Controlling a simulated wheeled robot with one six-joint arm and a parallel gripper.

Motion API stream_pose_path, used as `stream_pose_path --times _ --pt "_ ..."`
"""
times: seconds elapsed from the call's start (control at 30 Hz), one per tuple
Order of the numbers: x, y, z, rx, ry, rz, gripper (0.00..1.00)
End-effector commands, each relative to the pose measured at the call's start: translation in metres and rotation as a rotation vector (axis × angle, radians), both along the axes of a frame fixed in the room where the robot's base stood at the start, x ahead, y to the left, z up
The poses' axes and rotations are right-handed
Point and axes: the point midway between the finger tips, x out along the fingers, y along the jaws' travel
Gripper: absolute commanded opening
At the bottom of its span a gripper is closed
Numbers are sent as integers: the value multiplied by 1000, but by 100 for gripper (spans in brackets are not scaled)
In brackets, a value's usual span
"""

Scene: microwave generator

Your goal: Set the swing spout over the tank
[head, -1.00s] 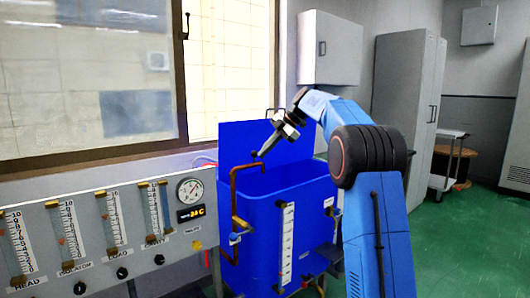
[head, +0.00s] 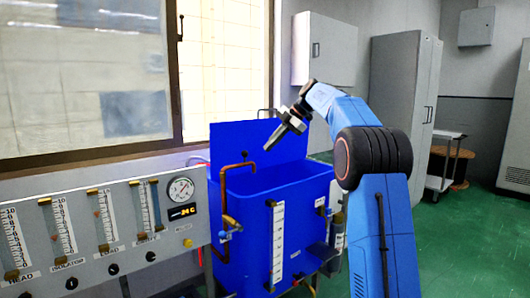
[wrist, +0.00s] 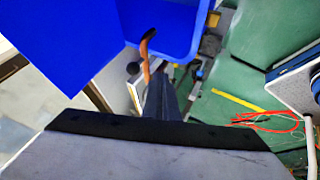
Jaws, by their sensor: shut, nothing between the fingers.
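The swing spout (head: 236,166) is a copper pipe with a black knob (head: 245,155) on top. It rises at the left front corner of the blue tank (head: 300,192), and its free arm reaches right, appearing over the tank opening. In the wrist view the spout (wrist: 147,48) curves across the blue tank edge, with a dark round knob beside it. My gripper (head: 268,148) is shut and empty. It points down and left, a little right of and above the knob, with a visible gap in the head view.
A panel with several flow meters (head: 103,222) and a round gauge (head: 181,190) stands left of the tank. The tank's blue back panel (head: 232,140) rises behind my gripper. A grey cabinet (head: 400,90) and a trolley (head: 443,165) stand farther right, beside open green floor.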

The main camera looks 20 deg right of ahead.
Motion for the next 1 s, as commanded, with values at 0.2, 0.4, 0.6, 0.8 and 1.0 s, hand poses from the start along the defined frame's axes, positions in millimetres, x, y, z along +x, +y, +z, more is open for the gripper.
stream_pose_path --times 0.2,0.4,0.6,0.8,1.0 --pt "-7 -20 25 0 0 -2 0" --pt "-10 -28 35 0 1 -1 0" --pt "-11 -28 36 1 2 0 0" --pt "-11 -28 36 1 2 0 0" --pt "-14 -26 36 0 6 -9 0"
